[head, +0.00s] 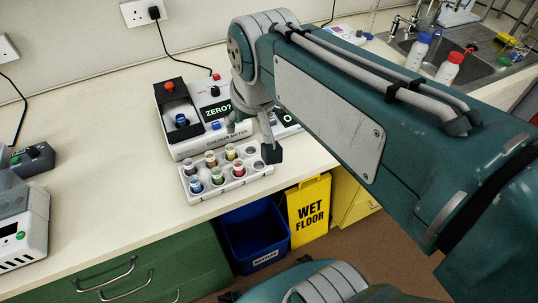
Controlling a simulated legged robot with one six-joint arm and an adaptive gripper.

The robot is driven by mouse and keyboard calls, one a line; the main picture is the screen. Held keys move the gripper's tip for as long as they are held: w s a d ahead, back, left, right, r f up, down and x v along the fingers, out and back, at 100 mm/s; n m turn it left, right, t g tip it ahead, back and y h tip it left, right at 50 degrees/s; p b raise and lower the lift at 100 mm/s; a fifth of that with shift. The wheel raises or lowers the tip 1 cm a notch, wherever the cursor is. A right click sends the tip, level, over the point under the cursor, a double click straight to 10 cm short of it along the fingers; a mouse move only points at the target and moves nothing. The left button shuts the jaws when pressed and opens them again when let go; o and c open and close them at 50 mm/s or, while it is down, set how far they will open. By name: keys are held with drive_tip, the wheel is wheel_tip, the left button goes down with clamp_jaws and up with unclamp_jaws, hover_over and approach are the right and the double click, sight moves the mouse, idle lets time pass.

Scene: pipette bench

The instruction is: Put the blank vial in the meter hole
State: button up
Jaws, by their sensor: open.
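The colour meter (205,139) stands on the bench, its display reading "ZERO?". A blue-topped vial (181,120) sits upright in the dark well at the meter's left; I cannot read whether it is the blank. A pale vial rack (223,190) in front of the meter holds several vials with coloured caps, including another blue one (196,186), a green one (217,176) and a red one (239,169). My gripper (259,140) is open above the rack's right end, beside the meter's front right. Nothing shows between its fingers, though the wrist partly hides the area.
The meter's dark lid (174,92) stands raised behind the well. Another instrument (24,225) stands at the far left, with clear bench between. A sink (452,55) with bottles lies at the back right. A blue bin (255,236) and a yellow wet-floor sign (309,211) stand below the front edge.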

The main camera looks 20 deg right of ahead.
drive_tip(key=s+d+f+t, duration=0.1)
drive_tip(key=s+f, duration=0.3)
drive_tip(key=s, duration=0.3)
drive_tip(key=shift+d+f+n, duration=0.2)
drive_tip(key=shift+f+n, duration=0.2)
drive_tip(key=shift+s, duration=0.1)
idle(0.5)
